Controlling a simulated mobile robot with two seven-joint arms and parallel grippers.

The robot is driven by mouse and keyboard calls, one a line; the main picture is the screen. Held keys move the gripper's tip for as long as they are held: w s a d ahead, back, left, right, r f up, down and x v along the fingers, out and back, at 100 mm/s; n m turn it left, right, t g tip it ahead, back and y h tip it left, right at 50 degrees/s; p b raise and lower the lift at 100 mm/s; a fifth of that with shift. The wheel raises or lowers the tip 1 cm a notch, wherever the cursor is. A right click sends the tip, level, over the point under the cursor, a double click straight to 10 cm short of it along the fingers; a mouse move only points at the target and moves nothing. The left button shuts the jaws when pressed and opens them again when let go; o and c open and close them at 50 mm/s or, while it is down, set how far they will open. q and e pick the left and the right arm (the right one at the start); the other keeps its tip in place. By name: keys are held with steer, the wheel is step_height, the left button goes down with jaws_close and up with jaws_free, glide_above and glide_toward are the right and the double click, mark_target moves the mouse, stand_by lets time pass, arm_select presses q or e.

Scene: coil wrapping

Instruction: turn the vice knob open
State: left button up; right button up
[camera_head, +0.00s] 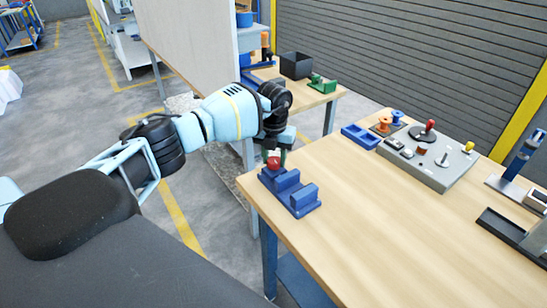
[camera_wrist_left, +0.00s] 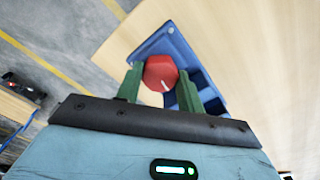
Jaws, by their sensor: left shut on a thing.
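The blue vice (camera_head: 292,194) stands at the left front corner of the wooden table. Its red knob (camera_head: 274,162) is at the vice's far left end. My left gripper (camera_head: 275,155) reaches down over the knob from the left. In the left wrist view the red knob (camera_wrist_left: 160,73), with a white mark on its face, sits between the two green fingers of my left gripper (camera_wrist_left: 160,86), which are shut on it. The blue vice (camera_wrist_left: 168,45) shows behind and around it. My right gripper is not in view.
A grey panel (camera_head: 430,165) with a red-topped lever (camera_head: 424,132) stands farther back on the table. A blue tray (camera_head: 361,136) and orange and blue spools (camera_head: 384,124) are near it. The table's middle is clear. A white partition (camera_head: 185,40) stands behind my left arm.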

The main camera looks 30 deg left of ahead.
arm_select(q)
steer(key=n, duration=0.5)
steer(key=shift+n, duration=0.3)
steer(key=n, duration=1.3)
steer(key=shift+n, duration=0.4)
steer(key=o, duration=1)
steer(key=shift+r, duration=0.1)
